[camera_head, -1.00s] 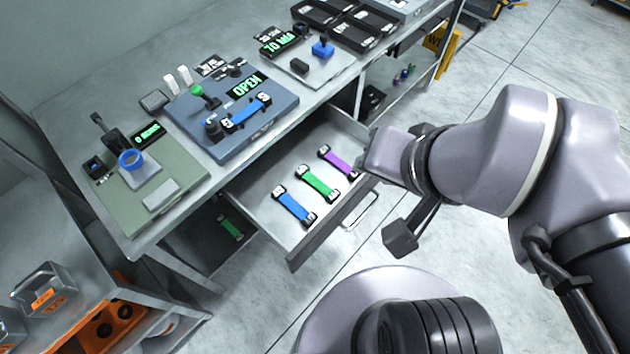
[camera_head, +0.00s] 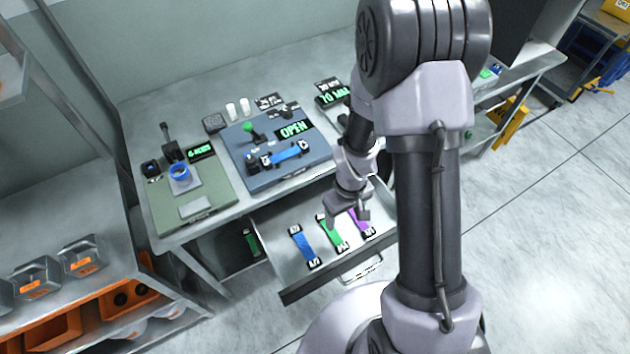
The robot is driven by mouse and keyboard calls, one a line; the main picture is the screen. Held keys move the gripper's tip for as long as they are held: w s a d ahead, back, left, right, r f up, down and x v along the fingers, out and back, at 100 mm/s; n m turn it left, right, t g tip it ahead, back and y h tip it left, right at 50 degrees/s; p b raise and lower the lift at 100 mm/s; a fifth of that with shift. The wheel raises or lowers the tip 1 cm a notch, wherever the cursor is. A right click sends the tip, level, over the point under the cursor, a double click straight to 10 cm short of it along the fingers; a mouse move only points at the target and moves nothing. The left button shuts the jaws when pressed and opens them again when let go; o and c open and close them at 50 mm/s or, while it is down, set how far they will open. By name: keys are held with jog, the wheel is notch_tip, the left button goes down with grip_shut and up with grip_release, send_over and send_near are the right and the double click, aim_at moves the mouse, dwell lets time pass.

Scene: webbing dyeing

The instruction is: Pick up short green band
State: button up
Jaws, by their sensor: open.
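A green band (camera_head: 331,231) with dark and white end clips lies in the open drawer (camera_head: 283,262), between a blue band (camera_head: 302,245) and a purple band (camera_head: 360,222). My gripper (camera_head: 347,217) is open and points down over the drawer, close to the upper ends of the green and purple bands and partly covering them. I cannot tell whether it touches either. Another green band (camera_head: 252,242) lies on the shelf below the bench, left of the drawer. No label shows which green band is the short one.
The drawer sticks out from a metal bench (camera_head: 262,205). On the bench stand a blue-grey station (camera_head: 262,181) showing OPEN with a blue band on it, and a green station (camera_head: 222,215) with a blue ring. A shelf with orange bins (camera_head: 55,331) is at the left.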

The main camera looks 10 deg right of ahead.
jog(key=b, duration=0.4)
send_over(341, 245)
jog(key=f, duration=1.3)
jog(key=shift+w+a, duration=0.1)
jog(key=shift+a, duration=0.2)
jog(key=f+b, duration=0.5)
jog(key=shift+d+f, duration=0.25)
jog(key=shift+d, duration=0.05)
jog(key=shift+r, duration=0.3)
grip_shut()
